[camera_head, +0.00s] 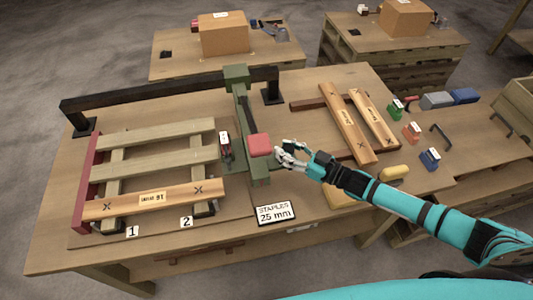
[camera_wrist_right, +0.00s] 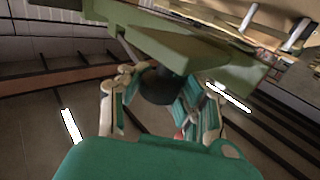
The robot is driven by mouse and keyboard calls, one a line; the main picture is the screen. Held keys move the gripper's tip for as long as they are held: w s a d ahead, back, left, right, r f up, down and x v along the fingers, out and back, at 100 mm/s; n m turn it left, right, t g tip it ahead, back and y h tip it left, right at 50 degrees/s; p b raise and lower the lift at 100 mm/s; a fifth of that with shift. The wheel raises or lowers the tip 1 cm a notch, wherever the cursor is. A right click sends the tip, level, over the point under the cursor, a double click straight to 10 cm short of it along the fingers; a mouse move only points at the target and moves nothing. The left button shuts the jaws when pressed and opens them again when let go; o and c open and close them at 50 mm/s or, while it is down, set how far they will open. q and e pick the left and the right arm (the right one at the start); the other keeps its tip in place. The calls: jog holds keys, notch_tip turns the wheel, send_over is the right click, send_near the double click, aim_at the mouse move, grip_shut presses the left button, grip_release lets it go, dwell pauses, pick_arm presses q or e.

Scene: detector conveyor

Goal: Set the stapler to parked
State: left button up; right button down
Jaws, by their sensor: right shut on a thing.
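The stapler is a green carriage (camera_head: 237,88) on a dark rail, with a long green arm reaching toward me over the bench. A red block (camera_head: 260,145) sits on its right side, and a small dark unit with a white label (camera_head: 225,147) is on its left. My right gripper (camera_head: 284,154) is at the arm's near right side, beside the red block. In the right wrist view its fingers close around a dark round knob (camera_wrist_right: 160,85) below the green body (camera_wrist_right: 190,45). The finger contact is partly hidden. My left gripper is not in view.
A slatted wooden pallet (camera_head: 160,140) with a labelled plank lies left of the stapler. A dark rail (camera_head: 160,90) spans the back. A "STAPLES 25 mm" sign (camera_head: 276,213) stands in front.

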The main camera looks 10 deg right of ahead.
aim_at(293, 148)
jog(key=shift+s+d+f, duration=0.1)
jog(key=shift+d+f, duration=0.15)
jog(key=shift+d, duration=0.8)
jog(key=c, duration=1.5)
grip_release()
jog(key=shift+d, duration=0.1)
jog(key=o, duration=0.6)
jog(key=shift+s+d+r, duration=0.15)
jog(key=shift+s+d, duration=0.05)
jog(key=shift+d, duration=0.15)
jog(key=shift+w+a, duration=0.1)
jog(key=shift+a, duration=0.05)
jog(key=v, duration=1.2)
jog(key=shift+r, duration=0.1)
